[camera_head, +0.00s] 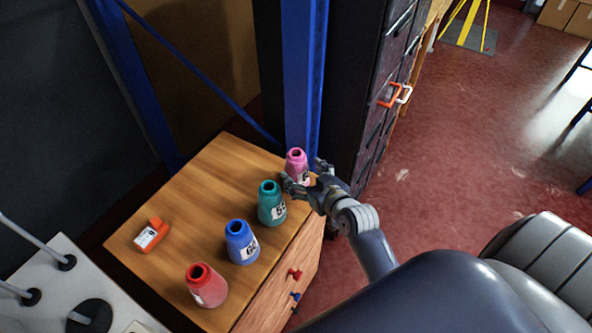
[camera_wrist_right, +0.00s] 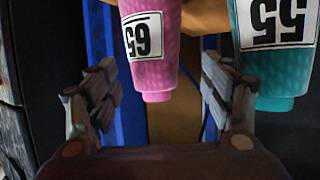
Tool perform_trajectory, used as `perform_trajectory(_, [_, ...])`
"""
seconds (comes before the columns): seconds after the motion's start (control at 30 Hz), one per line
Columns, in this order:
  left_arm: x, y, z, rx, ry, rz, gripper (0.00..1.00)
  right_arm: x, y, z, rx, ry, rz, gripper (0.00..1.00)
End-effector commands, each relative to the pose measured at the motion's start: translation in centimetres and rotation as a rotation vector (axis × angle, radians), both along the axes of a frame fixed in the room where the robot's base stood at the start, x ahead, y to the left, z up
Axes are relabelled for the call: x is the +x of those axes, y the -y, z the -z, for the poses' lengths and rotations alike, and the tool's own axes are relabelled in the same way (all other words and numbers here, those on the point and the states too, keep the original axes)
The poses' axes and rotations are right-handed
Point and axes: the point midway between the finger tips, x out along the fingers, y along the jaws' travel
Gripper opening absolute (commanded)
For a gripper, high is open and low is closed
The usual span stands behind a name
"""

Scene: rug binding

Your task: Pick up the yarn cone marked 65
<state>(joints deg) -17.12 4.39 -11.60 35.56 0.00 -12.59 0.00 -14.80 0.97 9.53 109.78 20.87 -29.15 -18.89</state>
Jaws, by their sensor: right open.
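The pink yarn cone (camera_head: 296,158) stands upright at the far right corner of the wooden cabinet top, its label partly hidden by my gripper in the head view. In the right wrist view the pink cone (camera_wrist_right: 153,45) appears upside down, and its inverted label reads as 65. My right gripper (camera_head: 306,175) is open at the pink cone, one finger on each side of it in the picture. In the wrist view the fingers (camera_wrist_right: 158,80) flank its narrow end with gaps on both sides; no contact shows. My left gripper is not in view.
A teal cone marked 55 (camera_head: 269,204) stands close beside my right gripper; it also shows in the wrist view (camera_wrist_right: 275,50). A blue cone (camera_head: 241,243) and a red cone (camera_head: 207,287) stand nearer. An orange object (camera_head: 151,235) lies left. A blue post (camera_head: 303,80) rises behind.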

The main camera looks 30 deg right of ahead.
Motion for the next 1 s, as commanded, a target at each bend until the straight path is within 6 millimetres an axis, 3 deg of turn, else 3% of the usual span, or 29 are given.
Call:
perform_trajectory(0.27, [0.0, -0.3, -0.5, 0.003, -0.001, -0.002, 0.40, 1.7, 0.1, 0.4, 0.000, 0.000, 0.000, 0.74])
perform_trajectory(0.6, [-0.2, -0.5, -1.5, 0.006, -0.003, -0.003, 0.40, 5.4, 0.7, 1.4, 0.000, -0.001, 0.000, 0.74])
perform_trajectory(0.97, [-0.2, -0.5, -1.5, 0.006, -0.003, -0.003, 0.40, 6.0, 0.7, 1.8, 0.000, -0.001, 0.000, 0.74])
perform_trajectory(1.0, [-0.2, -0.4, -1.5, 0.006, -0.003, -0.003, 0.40, 6.0, 0.7, 1.8, 0.000, -0.001, 0.000, 0.69])
